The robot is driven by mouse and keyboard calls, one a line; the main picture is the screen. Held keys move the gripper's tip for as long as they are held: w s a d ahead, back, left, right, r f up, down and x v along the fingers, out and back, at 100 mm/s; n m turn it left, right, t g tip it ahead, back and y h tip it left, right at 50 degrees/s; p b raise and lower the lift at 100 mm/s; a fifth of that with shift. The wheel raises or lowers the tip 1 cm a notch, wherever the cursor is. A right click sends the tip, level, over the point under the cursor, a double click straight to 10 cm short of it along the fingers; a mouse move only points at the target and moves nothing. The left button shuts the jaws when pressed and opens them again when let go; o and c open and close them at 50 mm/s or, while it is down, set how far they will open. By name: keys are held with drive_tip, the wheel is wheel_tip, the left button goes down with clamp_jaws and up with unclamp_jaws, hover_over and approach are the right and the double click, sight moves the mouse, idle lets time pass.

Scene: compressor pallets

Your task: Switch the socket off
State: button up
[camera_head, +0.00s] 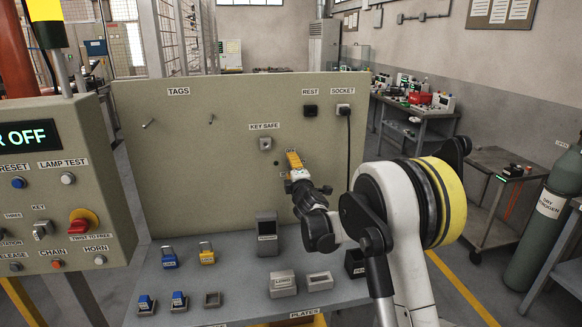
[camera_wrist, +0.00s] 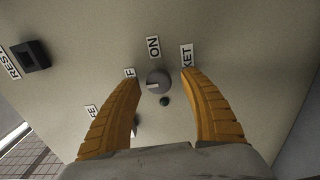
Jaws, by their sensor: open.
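A round grey switch knob (camera_wrist: 158,80) sits on the beige board in the wrist view, with an ON label (camera_wrist: 153,47) above it. A label ending in F (camera_wrist: 129,72) is partly covered by the left finger, and one ending in KET (camera_wrist: 187,55) by the right. The knob's pale mark points roughly left; its exact setting is hard to tell. My gripper (camera_wrist: 163,95) is open and empty, its orange fingers spread either side of the knob with no visible contact. In the head view my gripper (camera_head: 293,160) faces the board and hides the knob.
The SOCKET outlet (camera_head: 344,109) has a black cable hanging down. A black REST holder (camera_head: 310,110) and the key safe (camera_head: 265,143) are nearby on the board. Padlocks (camera_head: 169,257) and small boxes (camera_head: 282,283) stand on the bench below. A control panel (camera_head: 62,190) is at left.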

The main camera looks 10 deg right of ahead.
drive_tip(key=s, duration=1.1)
drive_tip(key=shift+s, duration=0.15)
drive_tip(key=shift+r, duration=0.1)
